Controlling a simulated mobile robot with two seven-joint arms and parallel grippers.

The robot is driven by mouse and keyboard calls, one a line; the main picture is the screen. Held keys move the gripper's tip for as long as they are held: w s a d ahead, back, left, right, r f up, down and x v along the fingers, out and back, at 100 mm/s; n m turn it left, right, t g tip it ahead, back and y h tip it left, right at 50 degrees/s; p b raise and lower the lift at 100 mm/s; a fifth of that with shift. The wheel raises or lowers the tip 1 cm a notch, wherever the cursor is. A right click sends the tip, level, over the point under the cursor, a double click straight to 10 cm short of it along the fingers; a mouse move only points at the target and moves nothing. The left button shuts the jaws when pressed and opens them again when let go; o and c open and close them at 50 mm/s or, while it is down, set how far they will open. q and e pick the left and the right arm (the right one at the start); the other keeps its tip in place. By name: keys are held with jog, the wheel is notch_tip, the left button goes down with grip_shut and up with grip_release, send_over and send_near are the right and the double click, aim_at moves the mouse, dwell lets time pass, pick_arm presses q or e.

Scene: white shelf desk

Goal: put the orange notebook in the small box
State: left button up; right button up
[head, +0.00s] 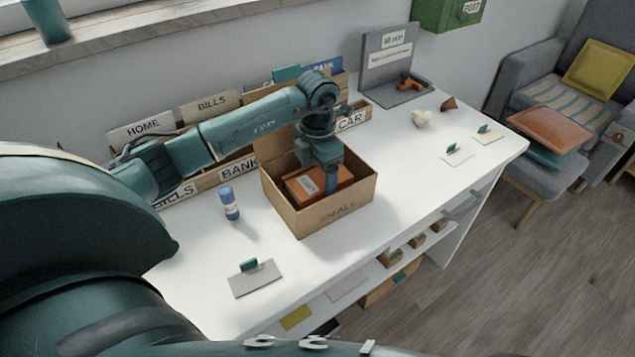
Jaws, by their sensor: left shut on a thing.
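The small box (335,215) is an open brown carton marked SMALL, standing upright on the white desk. The orange notebook (296,189), with a pale label, is inside the box's walls, its lower part hidden by the front wall. My left gripper (331,188) reaches down into the box from above and is shut on the notebook at its right part. The fingertips are partly hidden, and I cannot tell whether the notebook touches the box floor. My right gripper is not in view.
Labelled sorting trays (211,104) line the wall behind the box. A grey stand (388,70) is at the back right. The desk right of the box is mostly clear.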

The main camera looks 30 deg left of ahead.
aim_at(318, 176)
pick_arm(q)
notch_tip(318, 176, down, 3)
jog(key=shift+f, duration=0.35)
jog(key=o, duration=0.6)
jog(key=shift+f, duration=0.2)
jog(key=o, duration=0.5)
jog(key=shift+r, duration=0.1)
